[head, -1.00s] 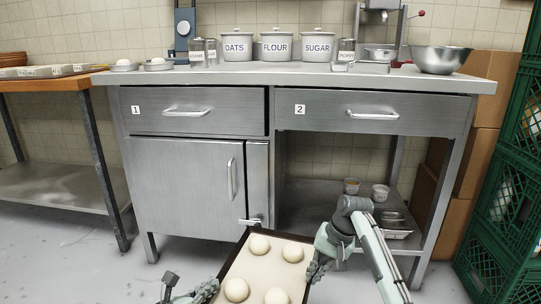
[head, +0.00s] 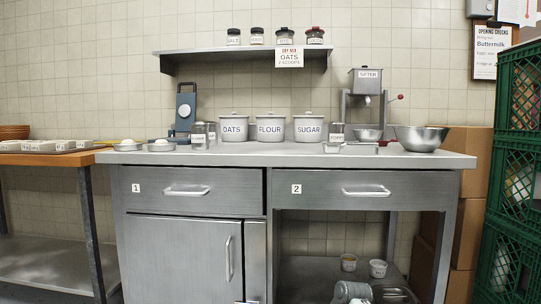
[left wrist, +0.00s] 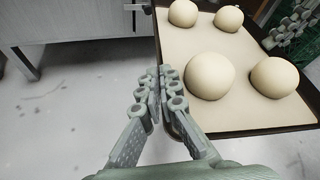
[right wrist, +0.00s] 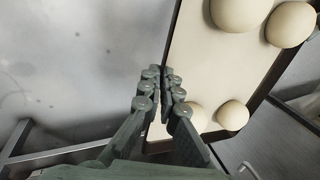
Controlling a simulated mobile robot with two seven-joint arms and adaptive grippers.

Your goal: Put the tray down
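The tray has a dark rim and a pale lining, and several round white dough balls (left wrist: 210,76) sit on it. The tray (left wrist: 235,116) fills the right of the left wrist view and also shows in the right wrist view (right wrist: 193,68). My left gripper (left wrist: 160,82) is closed on one edge of the tray. My right gripper (right wrist: 160,82) is closed on the opposite edge. The tray is held in the air above the floor. The head view does not show the tray or either gripper's fingers.
A steel counter (head: 250,156) stands ahead, with a clear strip along its front. Behind are oats, flour and sugar canisters (head: 270,128), scales (head: 185,110), a sifter (head: 366,82) and a steel bowl (head: 420,138). A wooden-topped bench (head: 45,159) is left; green crates (head: 515,130) stand right.

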